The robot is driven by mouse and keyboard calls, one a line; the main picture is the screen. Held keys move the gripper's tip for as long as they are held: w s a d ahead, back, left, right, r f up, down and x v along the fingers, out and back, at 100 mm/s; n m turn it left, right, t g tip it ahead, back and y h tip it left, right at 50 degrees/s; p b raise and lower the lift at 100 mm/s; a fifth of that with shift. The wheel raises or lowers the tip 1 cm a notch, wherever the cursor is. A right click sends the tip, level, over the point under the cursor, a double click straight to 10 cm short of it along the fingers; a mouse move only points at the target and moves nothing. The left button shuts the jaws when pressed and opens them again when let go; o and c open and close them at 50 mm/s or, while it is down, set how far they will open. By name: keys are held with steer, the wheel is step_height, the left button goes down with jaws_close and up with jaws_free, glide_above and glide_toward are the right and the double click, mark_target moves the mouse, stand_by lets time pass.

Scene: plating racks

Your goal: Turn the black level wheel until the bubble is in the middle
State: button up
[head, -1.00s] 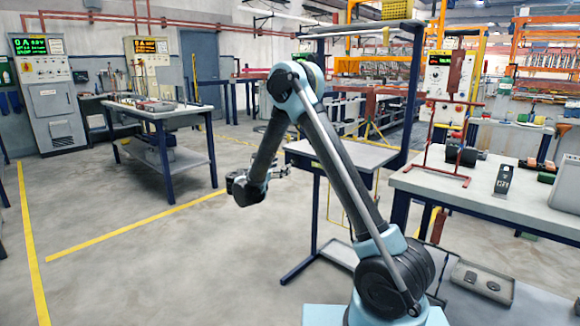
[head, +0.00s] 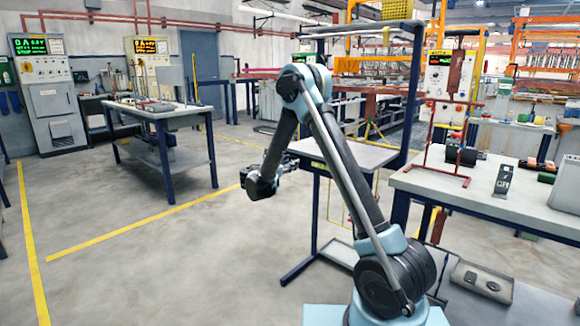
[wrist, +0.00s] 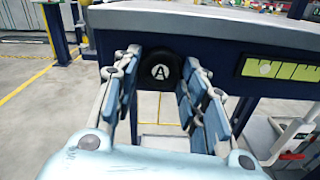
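The black level wheel (wrist: 160,70), marked with a white A, sits under the front edge of a small table. The yellow-green level (wrist: 296,71) is on that edge to its right, with dark marks. Its pale round bubble (wrist: 265,67) lies left of the marks; the level's right end is cut off. My gripper (wrist: 160,88) is open, one finger at each side of the wheel; I cannot tell whether they touch it. In the head view my gripper (head: 290,164) is at the table's left front edge, hiding the wheel. The level (head: 319,166) shows there small.
The small table (head: 355,152) has a bare top and dark blue legs. A workbench (head: 480,195) with a red stand (head: 437,177) and several small items is at the right. Open floor with yellow lines lies to the left.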

steer(key=shift+c, duration=1)
steer(key=shift+m, duration=1.5)
steer(key=o, duration=1.1)
steer(key=shift+c, duration=0.2)
steer(key=shift+s+a, duration=0.1)
steer(key=v, duration=1.1)
steer(key=shift+s+a, duration=0.25)
steer(key=shift+a, duration=0.05)
